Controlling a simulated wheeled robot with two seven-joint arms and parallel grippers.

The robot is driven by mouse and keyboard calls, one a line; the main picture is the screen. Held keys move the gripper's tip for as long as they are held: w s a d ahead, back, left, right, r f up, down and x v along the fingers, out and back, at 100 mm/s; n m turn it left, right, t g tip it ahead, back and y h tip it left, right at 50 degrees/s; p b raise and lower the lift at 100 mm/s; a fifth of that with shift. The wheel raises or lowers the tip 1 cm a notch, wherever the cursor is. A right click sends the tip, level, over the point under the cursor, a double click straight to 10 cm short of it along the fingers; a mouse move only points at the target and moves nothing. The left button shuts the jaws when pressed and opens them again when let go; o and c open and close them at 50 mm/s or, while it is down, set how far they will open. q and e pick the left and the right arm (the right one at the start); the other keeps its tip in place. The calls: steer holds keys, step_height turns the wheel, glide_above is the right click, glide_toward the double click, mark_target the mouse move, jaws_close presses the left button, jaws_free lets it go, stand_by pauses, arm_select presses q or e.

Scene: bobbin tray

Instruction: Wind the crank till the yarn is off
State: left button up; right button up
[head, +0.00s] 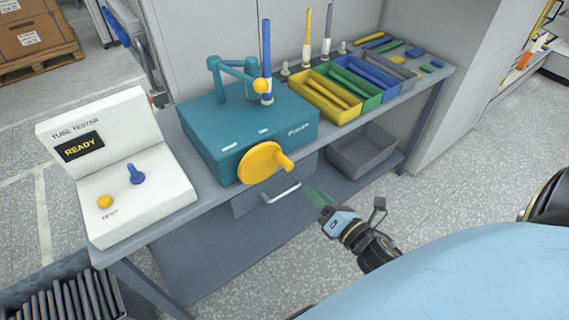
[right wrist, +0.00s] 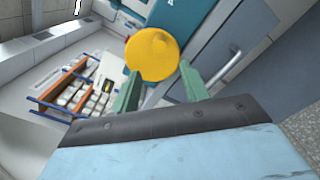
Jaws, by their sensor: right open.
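A teal winding machine (head: 245,125) stands on the bench, with a round yellow crank (head: 262,163) on its front face. The crank's knob (head: 285,162) sticks out at its right. A blue tube (head: 266,50) stands upright on top, with a pale band at its foot; I cannot make out yarn on it. My right gripper (head: 314,196), with green fingers, is open and empty, below and right of the crank, apart from it. In the right wrist view the crank (right wrist: 151,54) shows ahead, beyond the fingertips (right wrist: 162,80). My left gripper is not in view.
A white tube tester (head: 120,165) reading READY stands left of the machine. Coloured bins (head: 330,107) with tubes sit at the right, near upright yellow and grey tubes. A drawer handle (head: 281,191) is below the crank. A grey bin (head: 360,150) is on the lower shelf.

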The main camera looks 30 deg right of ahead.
mark_target(284, 163)
steer(key=w, duration=0.8)
steer(key=w+a, duration=0.1)
steer(key=w, duration=0.4)
steer(key=shift+c, duration=0.4)
steer(key=c, duration=0.9)
